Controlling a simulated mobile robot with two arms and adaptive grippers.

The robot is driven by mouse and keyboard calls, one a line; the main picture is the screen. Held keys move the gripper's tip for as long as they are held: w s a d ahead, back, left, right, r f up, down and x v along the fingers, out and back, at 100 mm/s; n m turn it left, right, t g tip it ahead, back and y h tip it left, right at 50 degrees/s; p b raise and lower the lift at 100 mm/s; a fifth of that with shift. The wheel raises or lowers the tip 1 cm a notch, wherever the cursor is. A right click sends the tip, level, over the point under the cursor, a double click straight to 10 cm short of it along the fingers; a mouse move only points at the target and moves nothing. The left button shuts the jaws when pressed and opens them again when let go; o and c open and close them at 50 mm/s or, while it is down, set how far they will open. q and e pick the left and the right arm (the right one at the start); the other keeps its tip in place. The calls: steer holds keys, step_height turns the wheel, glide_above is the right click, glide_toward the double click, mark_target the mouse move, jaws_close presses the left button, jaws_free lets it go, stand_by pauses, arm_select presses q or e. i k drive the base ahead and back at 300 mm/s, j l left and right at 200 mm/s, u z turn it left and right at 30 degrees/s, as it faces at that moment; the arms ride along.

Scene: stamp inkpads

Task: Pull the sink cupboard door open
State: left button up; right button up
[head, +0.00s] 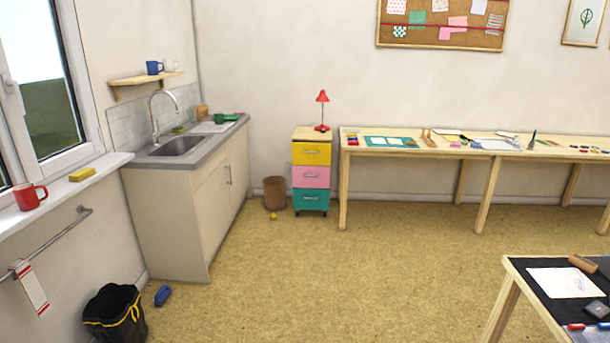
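The sink cupboard (165,222) stands against the left wall in the head view, a pale cabinet under a grey worktop with a steel sink (178,146). Its front faces right and is seen at a steep angle. A cupboard door (211,212) with a thin upright metal handle (229,174) is on this front and looks shut. Another front panel lies beyond the handle. Neither of my grippers shows in the head view.
Open floor (350,275) lies in front of the cupboard. A black bin bag (115,312) and a blue object (162,295) are on the floor at the near left. A drawer unit (311,173), wastebasket (274,194) and yellow ball (274,216) stand beyond. A table (535,287) is at right.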

mark_target(214, 205)
steer(key=i, duration=1.9)
steer(key=i+u, duration=0.3)
steer(key=i, duration=0.65)
steer(key=i+l+u, duration=0.1)
steer(key=i+u, duration=0.2)
steer(key=i, duration=0.7)
